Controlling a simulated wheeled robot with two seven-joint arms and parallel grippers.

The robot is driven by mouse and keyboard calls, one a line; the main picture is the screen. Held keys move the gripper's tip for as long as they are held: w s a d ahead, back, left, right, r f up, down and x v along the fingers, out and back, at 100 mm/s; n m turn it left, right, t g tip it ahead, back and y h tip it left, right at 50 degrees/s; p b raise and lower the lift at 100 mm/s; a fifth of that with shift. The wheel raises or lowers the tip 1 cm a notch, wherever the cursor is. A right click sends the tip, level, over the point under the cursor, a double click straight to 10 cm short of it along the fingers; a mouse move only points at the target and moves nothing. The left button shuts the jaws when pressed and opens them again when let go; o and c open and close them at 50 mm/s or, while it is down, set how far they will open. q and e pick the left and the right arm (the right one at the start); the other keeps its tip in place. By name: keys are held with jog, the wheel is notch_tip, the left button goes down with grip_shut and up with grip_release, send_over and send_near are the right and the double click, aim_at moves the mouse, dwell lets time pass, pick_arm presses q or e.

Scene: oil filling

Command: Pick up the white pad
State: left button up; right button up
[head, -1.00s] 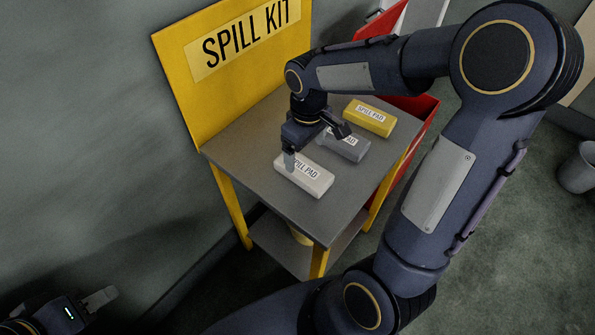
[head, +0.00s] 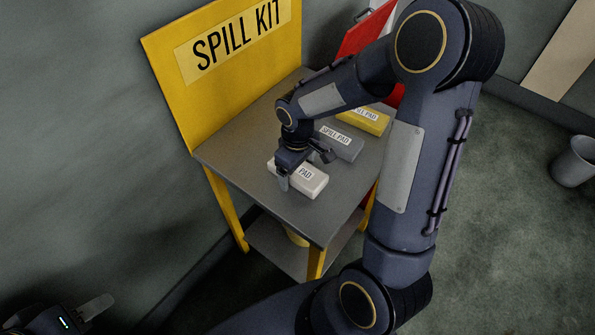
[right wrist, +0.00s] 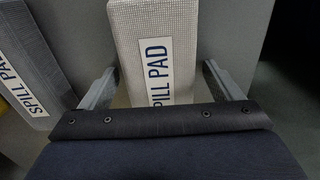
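The white pad (head: 313,186), labelled SPILL PAD, lies flat on the grey top of the yellow-legged stand, near its front edge. My right gripper (head: 301,172) is low over it and hides part of the pad and its label. In the right wrist view the white pad (right wrist: 187,30) lies between the two spread fingers of my right gripper (right wrist: 160,80). A gap shows on each side, so the gripper is open and not clamped on it. My left gripper (head: 93,308) is at the bottom left corner, away from the stand, with one finger visible.
A grey pad (head: 343,146) lies behind the white one, and a yellow pad (head: 366,122) lies farther back. The grey pad (right wrist: 35,55) is close beside my right gripper in the wrist view. A yellow SPILL KIT board (head: 225,75) rises along the stand's left side. A bin (head: 574,162) stands far right.

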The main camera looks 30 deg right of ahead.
jog(key=c, duration=1)
jog(key=shift+c, duration=0.2)
jog(key=shift+w+r, duration=0.1)
jog(key=shift+r, duration=0.45)
notch_tip(320, 180, up, 2)
jog(key=shift+r, duration=0.15)
jog(key=s+r, duration=0.1)
jog(key=s+a+r, duration=0.1)
jog(key=r, duration=0.1)
jog(key=s+r, duration=0.2)
jog(key=shift+s+a+r+p, duration=0.1)
jog(key=shift+a+r+p, duration=0.05)
jog(key=shift+a+p, duration=0.2)
jog(key=s+a+r, duration=0.3)
jog(key=s+r, duration=0.1)
jog(key=s, duration=0.5)
jog(key=shift+a+r, duration=0.2)
jog(key=shift+a, duration=0.15)
